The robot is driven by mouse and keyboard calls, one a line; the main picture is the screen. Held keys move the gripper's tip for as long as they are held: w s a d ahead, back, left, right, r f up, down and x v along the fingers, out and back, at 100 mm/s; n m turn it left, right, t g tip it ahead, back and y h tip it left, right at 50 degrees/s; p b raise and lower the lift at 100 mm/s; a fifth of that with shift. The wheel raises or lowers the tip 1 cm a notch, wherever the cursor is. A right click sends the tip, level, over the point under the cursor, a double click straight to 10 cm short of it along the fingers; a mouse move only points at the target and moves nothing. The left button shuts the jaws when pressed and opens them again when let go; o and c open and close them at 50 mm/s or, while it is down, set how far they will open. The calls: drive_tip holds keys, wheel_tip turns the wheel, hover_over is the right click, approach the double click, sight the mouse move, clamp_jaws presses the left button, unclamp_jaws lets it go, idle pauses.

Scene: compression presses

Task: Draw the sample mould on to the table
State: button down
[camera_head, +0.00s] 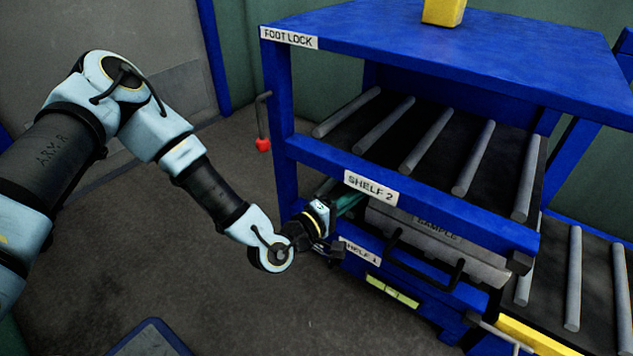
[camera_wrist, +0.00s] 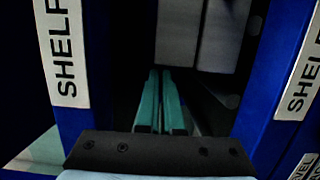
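The sample mould (camera_head: 437,243) is a grey block marked SAMPLE, with a black bar handle (camera_head: 421,262) on its front. It lies on the lower shelf of the blue rack, under the Shelf 2 beam. In the wrist view its two grey halves (camera_wrist: 179,35) show ahead, with a dark seam between them. My gripper (camera_head: 348,203) reaches into the shelf opening at the mould's left end. Its green fingers (camera_wrist: 160,100) lie close together with nothing visible between them. They point toward the mould's side; whether they touch it is unclear.
The Shelf 2 beam (camera_head: 420,213) passes just above my gripper, and the rack's blue post (camera_head: 283,130) stands beside it. A roller table (camera_head: 572,280) adjoins at right. A red-knobbed lever (camera_head: 263,143) hangs at left. The floor at left is open.

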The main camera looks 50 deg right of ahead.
drive_tip(key=s+p, duration=0.3)
drive_tip(key=s, duration=3.9)
drive_tip(key=shift+s+r, duration=0.15)
drive_tip(key=shift+s, duration=0.05)
